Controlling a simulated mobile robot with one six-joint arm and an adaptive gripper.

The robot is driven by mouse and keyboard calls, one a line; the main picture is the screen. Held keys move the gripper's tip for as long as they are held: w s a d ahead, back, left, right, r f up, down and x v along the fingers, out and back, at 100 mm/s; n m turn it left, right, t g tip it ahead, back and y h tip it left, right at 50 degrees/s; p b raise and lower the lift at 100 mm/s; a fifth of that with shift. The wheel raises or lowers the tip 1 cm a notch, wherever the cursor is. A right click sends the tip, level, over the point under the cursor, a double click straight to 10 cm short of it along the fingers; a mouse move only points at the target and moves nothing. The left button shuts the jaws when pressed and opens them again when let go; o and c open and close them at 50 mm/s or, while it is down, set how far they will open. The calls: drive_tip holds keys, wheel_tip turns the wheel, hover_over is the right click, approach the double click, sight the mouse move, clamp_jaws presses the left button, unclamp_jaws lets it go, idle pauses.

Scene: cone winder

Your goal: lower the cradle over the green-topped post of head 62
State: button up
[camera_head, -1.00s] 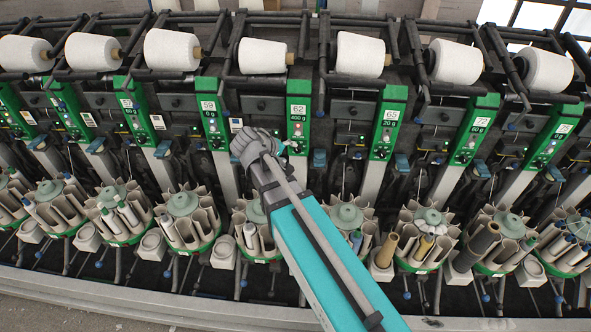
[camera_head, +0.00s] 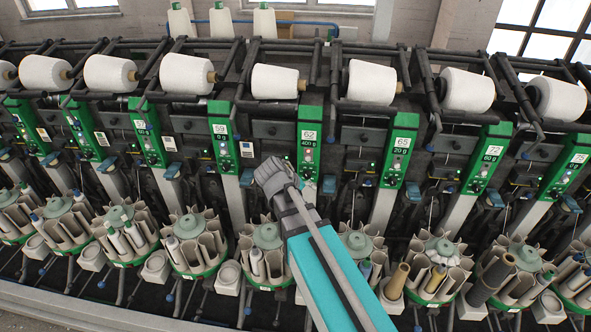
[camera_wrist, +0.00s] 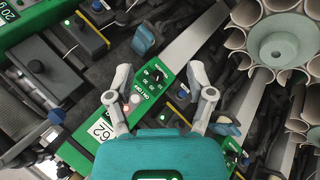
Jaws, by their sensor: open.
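Head 62 has a green-topped post (camera_head: 309,142) with a white number plate, near the middle of the head view. Its black cradle arm (camera_head: 314,68) is above the post, beside a white cone (camera_head: 275,82); the cradle looks raised. My gripper (camera_wrist: 162,102) is open and empty. The cradle is not identifiable in the wrist view.
Neighbouring heads 59 (camera_head: 223,140) and 65 (camera_head: 399,150) stand close on both sides, with their own cradles and cones. Round bobbin magazines (camera_head: 191,240) line the front below. One magazine (camera_wrist: 280,47) shows at upper right in the wrist view. Room between heads is narrow.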

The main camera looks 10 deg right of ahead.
drive_tip(key=s+f+m+g+y+b, duration=0.3)
drive_tip(key=s+f+y+b, duration=0.2)
drive_tip(key=s+f, duration=0.4)
drive_tip(key=shift+s+d+f+m+g+y+b, duration=0.35)
drive_tip(key=shift+s+y, duration=0.55)
drive_tip(key=shift+s, duration=0.4)
